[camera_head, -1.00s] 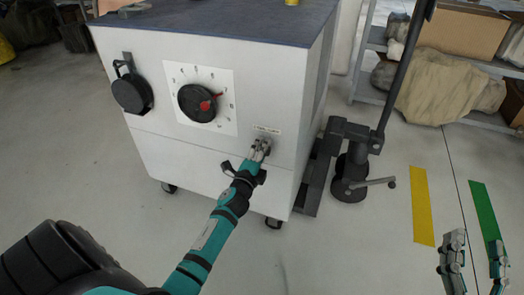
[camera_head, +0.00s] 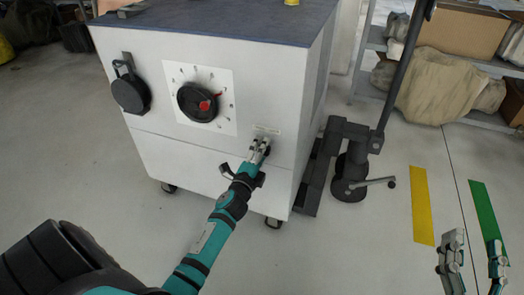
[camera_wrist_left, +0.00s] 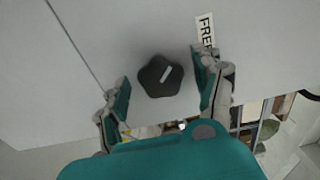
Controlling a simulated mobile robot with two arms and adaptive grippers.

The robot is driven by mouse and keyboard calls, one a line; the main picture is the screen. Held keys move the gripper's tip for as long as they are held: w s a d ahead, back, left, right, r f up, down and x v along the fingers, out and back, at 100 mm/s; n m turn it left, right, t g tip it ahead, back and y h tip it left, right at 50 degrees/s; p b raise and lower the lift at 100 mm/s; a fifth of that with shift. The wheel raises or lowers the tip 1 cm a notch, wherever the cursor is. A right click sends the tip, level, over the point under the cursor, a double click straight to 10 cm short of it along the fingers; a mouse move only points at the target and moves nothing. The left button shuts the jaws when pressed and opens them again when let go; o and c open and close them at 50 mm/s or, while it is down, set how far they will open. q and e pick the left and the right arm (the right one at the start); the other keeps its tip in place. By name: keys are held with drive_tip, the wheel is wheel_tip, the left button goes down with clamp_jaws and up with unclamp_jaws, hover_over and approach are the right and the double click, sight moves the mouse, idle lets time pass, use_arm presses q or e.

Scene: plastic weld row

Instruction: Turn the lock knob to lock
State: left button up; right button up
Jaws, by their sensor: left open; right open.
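The lock knob (camera_wrist_left: 160,76) is a small dark lobed knob on the white cabinet front. It has a pale mark slanted toward the upper right. A label (camera_wrist_left: 206,30) beside it reads "FRE", the rest hidden by a finger. My left gripper (camera_wrist_left: 163,80) is open, with one finger on each side of the knob and visible gaps between. In the head view my left gripper (camera_head: 260,149) is at the cabinet's lower right front and mostly hides the knob. My right gripper (camera_head: 474,245) is open and empty above the floor at the lower right.
The white cabinet (camera_head: 190,155) stands on casters and carries a large black dial (camera_head: 197,103) with a red pointer and a black round part (camera_head: 131,93) on its left. A dark stand (camera_head: 352,160) is close to its right side. Open floor lies in front.

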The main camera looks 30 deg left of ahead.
use_arm(q)
drive_tip(key=v, duration=1.1)
drive_tip(key=shift+d, duration=0.1)
